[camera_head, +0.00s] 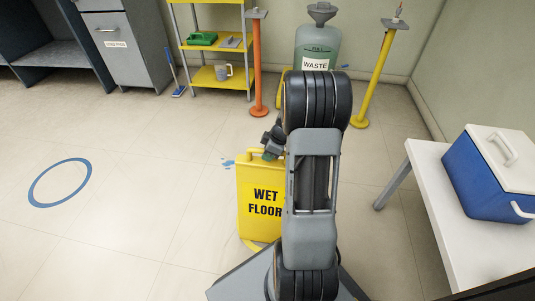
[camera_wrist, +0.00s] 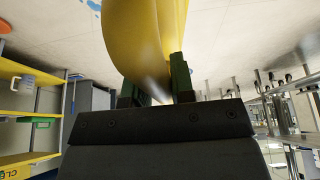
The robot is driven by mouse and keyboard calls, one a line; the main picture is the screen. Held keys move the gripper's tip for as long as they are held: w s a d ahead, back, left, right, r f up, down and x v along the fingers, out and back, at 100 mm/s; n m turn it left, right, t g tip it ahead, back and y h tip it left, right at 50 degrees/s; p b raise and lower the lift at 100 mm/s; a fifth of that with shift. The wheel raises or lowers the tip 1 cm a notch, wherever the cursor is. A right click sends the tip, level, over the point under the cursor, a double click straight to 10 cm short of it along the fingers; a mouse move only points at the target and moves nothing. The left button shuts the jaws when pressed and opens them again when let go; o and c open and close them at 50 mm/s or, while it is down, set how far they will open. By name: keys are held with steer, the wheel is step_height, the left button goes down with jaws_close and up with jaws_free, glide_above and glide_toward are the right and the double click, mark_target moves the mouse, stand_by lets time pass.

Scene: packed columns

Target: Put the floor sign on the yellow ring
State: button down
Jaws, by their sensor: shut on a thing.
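The yellow floor sign (camera_head: 261,204), marked WET FLOOR, is upright in the head view, in front of my base. My arm hides its right part. My gripper (camera_head: 272,154) is at its top edge. In the wrist view the two fingers of my gripper (camera_wrist: 156,88) are shut on the yellow top of the sign (camera_wrist: 146,35). A yellow curved strip, likely the yellow ring (camera_head: 249,244), shows at the foot of the sign. Most of it is hidden by the sign and my arm. I cannot tell whether the sign touches the floor.
A blue ring (camera_head: 60,183) lies on the open floor at left. A white table (camera_head: 470,250) with a blue cooler (camera_head: 490,185) stands at right. An orange post (camera_head: 257,70), a yellow post (camera_head: 376,75) and a waste container (camera_head: 318,48) stand at the back.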

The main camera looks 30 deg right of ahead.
steer(key=c, duration=1)
jaws_free()
steer(key=p+v, duration=0.4)
steer(key=v, duration=0.7)
steer(key=shift+a+r, duration=0.1)
steer(key=shift+r, duration=0.35)
steer(key=shift+s+a+r+m+h, duration=0.55)
steer(key=shift+s+a+r+m, duration=0.9)
steer(key=shift+a, duration=2.1)
steer(key=shift+s+a+r+m+h, duration=0.7)
steer(key=shift+s+a+m, duration=1.25)
steer(key=shift+a, duration=1.6)
steer(key=shift+s+a+r+m+h, duration=0.45)
steer(key=shift+s+a+r+m, duration=0.8)
steer(key=shift+s+a, duration=1.65)
steer(key=shift+w+a, duration=0.7)
steer(key=shift+w, duration=0.05)
